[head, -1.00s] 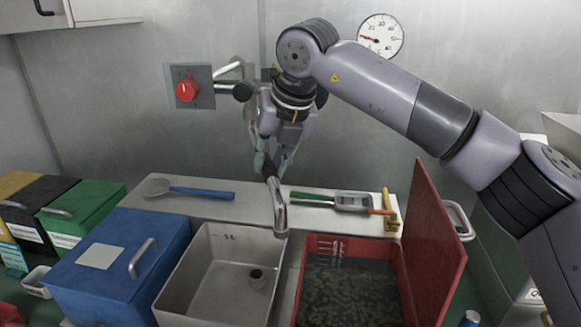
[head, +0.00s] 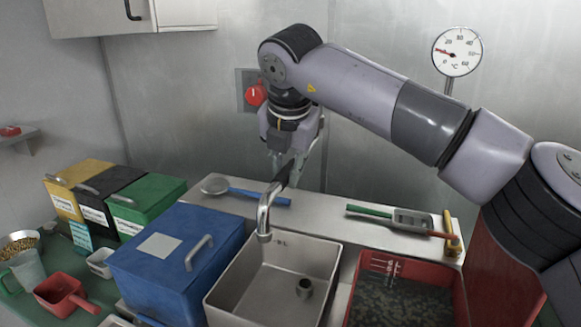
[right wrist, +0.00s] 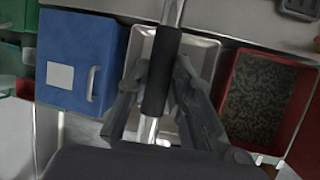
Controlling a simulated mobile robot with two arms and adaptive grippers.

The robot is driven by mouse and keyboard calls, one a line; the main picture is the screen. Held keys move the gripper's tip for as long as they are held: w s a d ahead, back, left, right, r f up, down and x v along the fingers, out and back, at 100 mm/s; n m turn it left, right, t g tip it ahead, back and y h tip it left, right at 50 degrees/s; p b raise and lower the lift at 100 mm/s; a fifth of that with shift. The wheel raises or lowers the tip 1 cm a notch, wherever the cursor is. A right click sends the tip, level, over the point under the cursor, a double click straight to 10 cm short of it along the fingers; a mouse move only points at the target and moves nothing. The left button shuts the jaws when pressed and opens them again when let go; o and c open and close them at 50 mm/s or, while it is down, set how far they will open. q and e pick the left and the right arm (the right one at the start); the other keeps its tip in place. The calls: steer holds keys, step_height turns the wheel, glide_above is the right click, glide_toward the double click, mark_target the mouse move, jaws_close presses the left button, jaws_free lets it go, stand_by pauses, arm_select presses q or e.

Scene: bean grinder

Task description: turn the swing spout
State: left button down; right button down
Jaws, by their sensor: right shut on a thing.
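The swing spout (head: 265,212) is a bent metal pipe with its downturned end at the back left corner of the steel sink (head: 323,262). My right gripper (head: 287,172) is shut on the spout's dark sleeve, above the back ledge. In the right wrist view the black sleeve (right wrist: 162,75) lies between the two fingers of my right gripper (right wrist: 162,82), with bare metal pipe above and below it. The arm hides the spout's wall end in the head view. My left gripper is not in view.
A blue lidded box (head: 180,262) stands left of the sink, and a red bin (head: 352,308) of dark grains stands right. A blue-handled strainer (head: 258,196) and a green-handled thermometer (head: 412,220) lie on the back ledge (head: 330,210). A red knob (head: 256,94) is on the wall.

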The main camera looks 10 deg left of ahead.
steer(key=c, duration=1.4)
jaws_free()
steer(key=shift+c, duration=0.2)
steer(key=v, duration=1.2)
